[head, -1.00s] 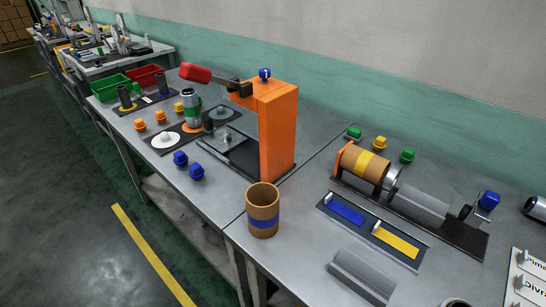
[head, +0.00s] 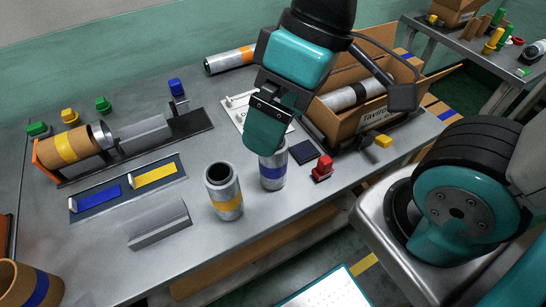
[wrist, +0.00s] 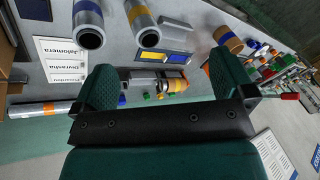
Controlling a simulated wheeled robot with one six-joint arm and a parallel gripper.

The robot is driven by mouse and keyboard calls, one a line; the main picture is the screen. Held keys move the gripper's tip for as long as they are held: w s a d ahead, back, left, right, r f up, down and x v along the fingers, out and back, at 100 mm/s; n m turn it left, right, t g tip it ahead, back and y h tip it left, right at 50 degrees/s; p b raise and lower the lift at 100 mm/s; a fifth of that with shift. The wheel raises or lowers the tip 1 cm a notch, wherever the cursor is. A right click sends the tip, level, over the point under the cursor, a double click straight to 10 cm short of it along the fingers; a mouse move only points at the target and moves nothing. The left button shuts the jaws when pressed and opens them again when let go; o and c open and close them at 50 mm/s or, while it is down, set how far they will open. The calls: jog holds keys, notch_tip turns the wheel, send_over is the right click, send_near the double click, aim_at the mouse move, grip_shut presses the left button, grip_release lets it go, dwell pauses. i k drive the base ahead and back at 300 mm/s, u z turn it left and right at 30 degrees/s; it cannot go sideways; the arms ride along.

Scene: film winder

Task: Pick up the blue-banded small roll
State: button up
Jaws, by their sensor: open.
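The blue-banded small roll (head: 272,172) is a silver tube with a blue band, upright on the grey table; its top is partly hidden by my gripper in the head view. It also shows at the upper left in the wrist view (wrist: 86,20). My gripper (head: 264,142) is above it in the head view. In the wrist view my open gripper (wrist: 162,80) has nothing between its fingers, and the roll lies beyond the left finger. I cannot tell whether they touch. A similar roll with a yellow band (head: 226,197) stands just left of it.
A red block (head: 322,168) and a dark square pad (head: 302,152) are right of the roll. An open cardboard box (head: 345,130) stands behind. A grey angled block (head: 159,226) lies left. A brown blue-banded roll (head: 40,288) is at the lower left.

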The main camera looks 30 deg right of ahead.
aim_at(273, 169)
jog(key=u, duration=0.7)
jog(key=k, duration=1.05)
jog(key=z, duration=1.6)
jog(key=i, duration=0.65)
jog(key=u, duration=0.45)
